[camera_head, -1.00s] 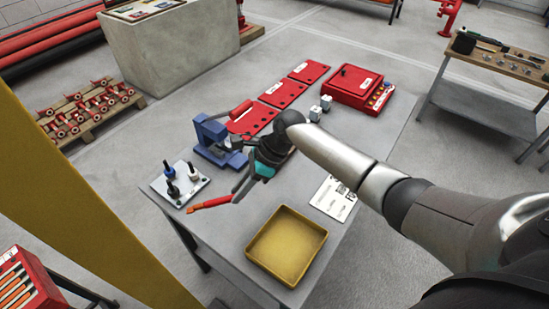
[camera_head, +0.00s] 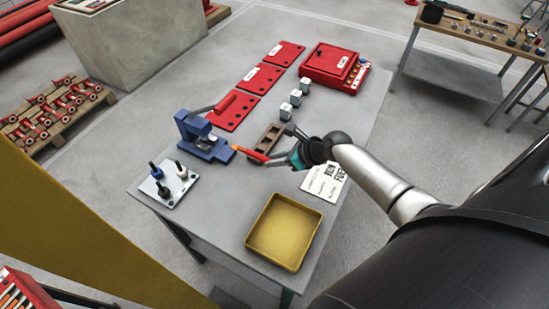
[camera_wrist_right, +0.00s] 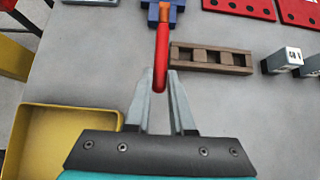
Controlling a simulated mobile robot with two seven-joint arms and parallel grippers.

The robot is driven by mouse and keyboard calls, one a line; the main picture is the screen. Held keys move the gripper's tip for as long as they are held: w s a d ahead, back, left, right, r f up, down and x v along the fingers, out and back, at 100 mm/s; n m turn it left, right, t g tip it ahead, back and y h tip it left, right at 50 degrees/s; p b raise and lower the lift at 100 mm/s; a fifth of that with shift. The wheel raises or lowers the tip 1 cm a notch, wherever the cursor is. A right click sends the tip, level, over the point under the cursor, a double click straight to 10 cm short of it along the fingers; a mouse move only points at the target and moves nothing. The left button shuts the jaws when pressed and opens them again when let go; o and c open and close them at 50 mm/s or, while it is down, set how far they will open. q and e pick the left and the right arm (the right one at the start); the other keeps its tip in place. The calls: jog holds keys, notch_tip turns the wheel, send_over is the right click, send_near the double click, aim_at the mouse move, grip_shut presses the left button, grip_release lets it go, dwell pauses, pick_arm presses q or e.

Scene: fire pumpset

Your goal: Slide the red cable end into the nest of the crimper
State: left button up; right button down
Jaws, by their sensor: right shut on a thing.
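The red cable (camera_head: 258,156) has an orange-copper tip that points left at the blue crimper (camera_head: 203,138), which has a red-handled lever. My right gripper (camera_head: 284,153) is shut on the cable, over the table just right of the crimper. In the right wrist view the red cable (camera_wrist_right: 161,55) runs up from between the fingertips (camera_wrist_right: 159,80) of my gripper. Its copper end (camera_wrist_right: 164,12) meets or overlaps the crimper's blue body (camera_wrist_right: 178,14) at the top edge. I cannot tell whether the tip is inside the nest. My left gripper is not in view.
A brown slotted rack (camera_head: 267,139) stands right behind the cable. A yellow tray (camera_head: 284,232) is at the front, and a white plate with several pegs (camera_head: 163,189) is at the left. Red plates (camera_head: 258,78), small white blocks (camera_head: 295,97) and a red box (camera_head: 333,68) lie behind.

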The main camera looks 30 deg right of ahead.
jog(key=shift+r+p, duration=0.15)
jog(key=shift+p, duration=0.25)
jog(key=shift+b+x, duration=0.75)
jog(key=shift+x, duration=0.75)
jog(key=shift+b+x, duration=1.1)
jog(key=shift+x, duration=1.05)
jog(key=shift+w+a+r, duration=0.1)
jog(key=shift+w+a, duration=0.35)
jog(key=shift+w, duration=0.2)
jog(key=shift+w+a, duration=0.1)
jog(key=shift+w, duration=0.1)
jog(key=shift+w+a+b, duration=0.25)
jog(key=shift+w+a, duration=0.2)
jog(key=shift+w, duration=0.35)
jog(key=shift+w+a+b, duration=0.25)
jog(key=shift+w+a, duration=0.25)
jog(key=shift+w, duration=0.3)
jog(key=shift+w+a+b, duration=0.25)
jog(key=shift+w+a, duration=0.2)
jog(key=shift+w, duration=0.35)
jog(key=c, duration=0.7)
grip_release()
